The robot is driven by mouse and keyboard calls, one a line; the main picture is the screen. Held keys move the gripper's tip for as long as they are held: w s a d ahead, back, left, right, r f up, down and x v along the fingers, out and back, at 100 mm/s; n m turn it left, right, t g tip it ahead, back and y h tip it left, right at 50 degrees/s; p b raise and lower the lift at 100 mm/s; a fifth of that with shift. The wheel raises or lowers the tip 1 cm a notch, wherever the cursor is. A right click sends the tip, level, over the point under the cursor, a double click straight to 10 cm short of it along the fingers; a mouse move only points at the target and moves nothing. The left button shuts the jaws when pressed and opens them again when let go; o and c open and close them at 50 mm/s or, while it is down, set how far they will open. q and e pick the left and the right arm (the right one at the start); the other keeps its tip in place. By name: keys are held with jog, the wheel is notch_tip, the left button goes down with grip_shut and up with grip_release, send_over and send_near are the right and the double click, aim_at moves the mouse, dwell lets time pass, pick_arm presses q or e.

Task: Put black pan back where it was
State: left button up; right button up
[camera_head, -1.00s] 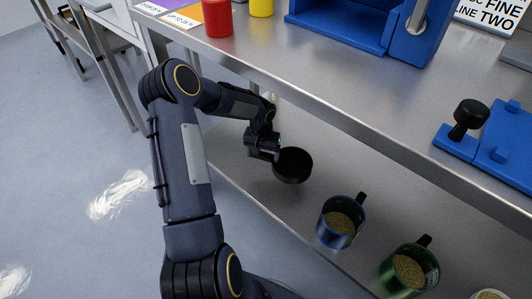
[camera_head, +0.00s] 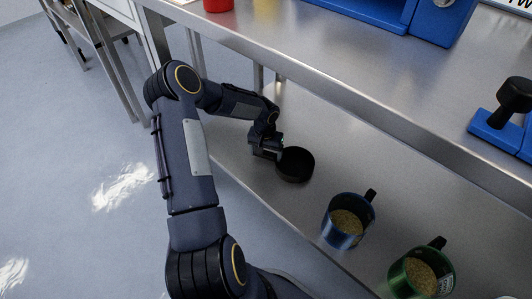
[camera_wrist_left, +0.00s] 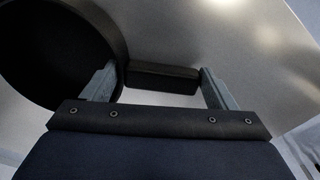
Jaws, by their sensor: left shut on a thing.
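The black pan (camera_head: 296,166) is over the lower metal shelf, left of the blue mug, and looks about level. Whether its bottom touches the shelf I cannot tell. My left gripper (camera_head: 277,149) reaches in from the left and is shut on the pan's handle. In the left wrist view, the handle (camera_wrist_left: 163,78) lies between the two fingers of my left gripper (camera_wrist_left: 160,88), and the round pan body (camera_wrist_left: 55,50) fills the upper left. My right gripper is not in view.
A blue mug (camera_head: 348,222) and a green mug (camera_head: 420,272), both with grainy contents, stand on the lower shelf (camera_head: 385,170) to the right. The upper counter (camera_head: 340,60) overhangs it. It carries a red cup (camera_head: 218,5) and blue equipment (camera_head: 440,18). Bare shelf lies behind the pan.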

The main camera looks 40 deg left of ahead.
pick_arm(q)
jog(key=o, duration=1.9)
jog(key=shift+f, duration=0.1)
jog(key=shift+r+p, duration=0.35)
jog(key=r+p, duration=0.1)
jog(key=r, duration=0.3)
jog(key=r+p, duration=0.1)
jog(key=r, duration=0.2)
jog(key=shift+s+d+r+p, duration=0.1)
jog(key=shift+s+p, duration=0.15)
jog(key=shift+p, duration=0.1)
